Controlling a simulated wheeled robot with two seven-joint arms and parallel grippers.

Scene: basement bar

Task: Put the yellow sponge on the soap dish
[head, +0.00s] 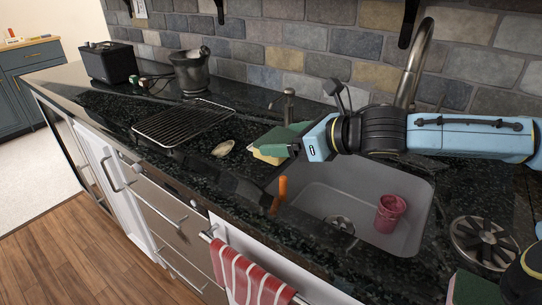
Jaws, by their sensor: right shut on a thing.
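The yellow sponge (269,155) has a green top layer and a yellow lower layer. My right gripper (296,147) comes in from the right and is shut on it, holding it near the back left corner of the sink. The gripper covers the sponge's right end. A small pale oval dish (223,148), which looks like the soap dish, lies on the dark counter left of the sponge, apart from it. My left gripper is not in view.
The sink (325,200) holds a dark pink cup (390,212). An orange-handled item (280,188) is at its left edge. A black rack (184,121) lies behind the dish. A tall faucet (414,65) rises behind my arm. Another green-topped sponge (474,289) is at the bottom right.

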